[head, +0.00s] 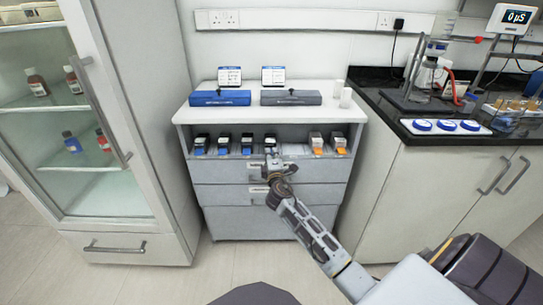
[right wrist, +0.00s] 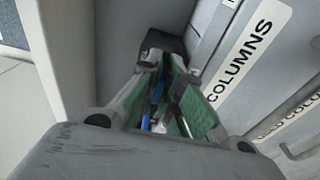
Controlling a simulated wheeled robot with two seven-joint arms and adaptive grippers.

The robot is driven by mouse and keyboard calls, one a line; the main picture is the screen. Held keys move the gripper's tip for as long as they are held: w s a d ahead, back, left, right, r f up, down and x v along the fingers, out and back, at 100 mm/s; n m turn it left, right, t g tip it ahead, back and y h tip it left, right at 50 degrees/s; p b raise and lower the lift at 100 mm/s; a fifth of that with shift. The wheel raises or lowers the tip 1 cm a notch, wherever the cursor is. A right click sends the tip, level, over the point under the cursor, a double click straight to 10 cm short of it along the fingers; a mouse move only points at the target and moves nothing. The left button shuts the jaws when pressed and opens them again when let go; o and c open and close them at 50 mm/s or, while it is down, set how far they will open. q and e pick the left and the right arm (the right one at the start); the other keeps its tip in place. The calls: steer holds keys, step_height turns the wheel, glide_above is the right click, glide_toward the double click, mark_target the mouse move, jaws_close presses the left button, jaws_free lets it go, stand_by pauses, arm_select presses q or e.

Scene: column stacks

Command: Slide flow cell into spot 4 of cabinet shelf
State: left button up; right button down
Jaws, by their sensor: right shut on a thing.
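My right gripper (head: 271,158) is at the shelf front, fourth from the left, shut on a flow cell (head: 270,142). In the right wrist view, the green-padded fingers (right wrist: 163,108) close around this flow cell, whose dark end (right wrist: 164,42) shows beyond them. I cannot tell how far in it sits. My left gripper is out of view.
Labelled drawers (right wrist: 245,50) lie below the shelf. A blue case (head: 220,98) and a dark case (head: 290,98) lie on top. A glass-door fridge (head: 120,90) stands left, a black-topped bench (head: 395,120) right. A gap separates the held cell from the orange ones.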

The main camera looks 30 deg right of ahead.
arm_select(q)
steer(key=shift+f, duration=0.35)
arm_select(e)
steer(key=c, duration=1.5)
jaws_free()
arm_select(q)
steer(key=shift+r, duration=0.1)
arm_select(e)
steer(key=shift+f, duration=0.15)
steer(key=shift+v, duration=6)
